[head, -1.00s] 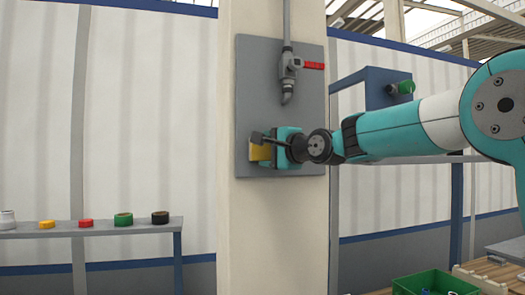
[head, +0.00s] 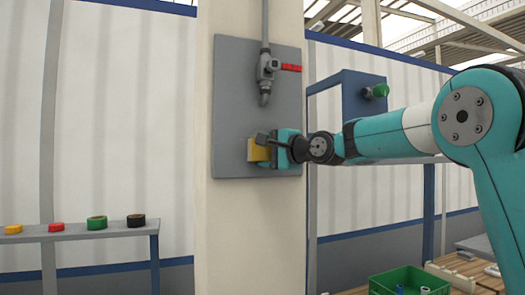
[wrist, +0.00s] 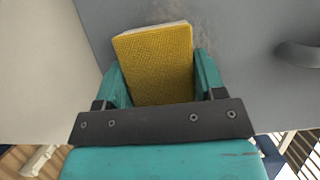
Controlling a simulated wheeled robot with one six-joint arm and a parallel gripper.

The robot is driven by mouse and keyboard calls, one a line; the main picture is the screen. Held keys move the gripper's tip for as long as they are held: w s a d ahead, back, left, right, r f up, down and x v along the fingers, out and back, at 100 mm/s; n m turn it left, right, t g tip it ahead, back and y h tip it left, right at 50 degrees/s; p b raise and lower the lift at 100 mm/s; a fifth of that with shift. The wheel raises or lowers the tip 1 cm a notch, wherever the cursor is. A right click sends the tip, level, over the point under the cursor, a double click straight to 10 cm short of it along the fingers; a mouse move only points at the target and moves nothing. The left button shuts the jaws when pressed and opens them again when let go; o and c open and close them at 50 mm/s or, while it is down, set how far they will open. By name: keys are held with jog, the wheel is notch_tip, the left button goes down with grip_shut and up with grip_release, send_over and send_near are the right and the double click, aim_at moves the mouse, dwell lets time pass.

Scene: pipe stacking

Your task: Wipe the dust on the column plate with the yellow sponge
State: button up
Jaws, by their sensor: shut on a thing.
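The yellow sponge (wrist: 157,62) is held between the two fingers of my gripper (wrist: 160,85) in the wrist view. Its far, pale edge is up against or very close to the grey column plate (wrist: 240,30); I cannot tell if it touches. A faint brownish dust smudge (wrist: 190,14) shows on the plate just beyond the sponge. In the head view the sponge (head: 257,150) is at the lower part of the column plate (head: 230,90), with my gripper (head: 268,148) shut on it from the right.
A pipe with a red-handled valve (head: 268,68) runs down the plate above my gripper. A side shelf (head: 80,234) with several coloured rolls stands at the left. A green crate (head: 410,280) sits at the lower right. A blue frame with a green knob (head: 380,90) is behind my arm.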

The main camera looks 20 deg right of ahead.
aim_at(253, 141)
jog(key=shift+d+p, duration=0.4)
jog(key=shift+d, duration=1.4)
jog(key=shift+a, duration=5.55)
jog(key=shift+r+p, duration=0.85)
jog(key=shift+r, duration=0.35)
jog(key=shift+d+b, duration=0.3)
jog(key=shift+d, duration=1.5)
jog(key=shift+d+p, duration=0.3)
jog(key=shift+d, duration=3.35)
jog(key=shift+a, duration=5.5)
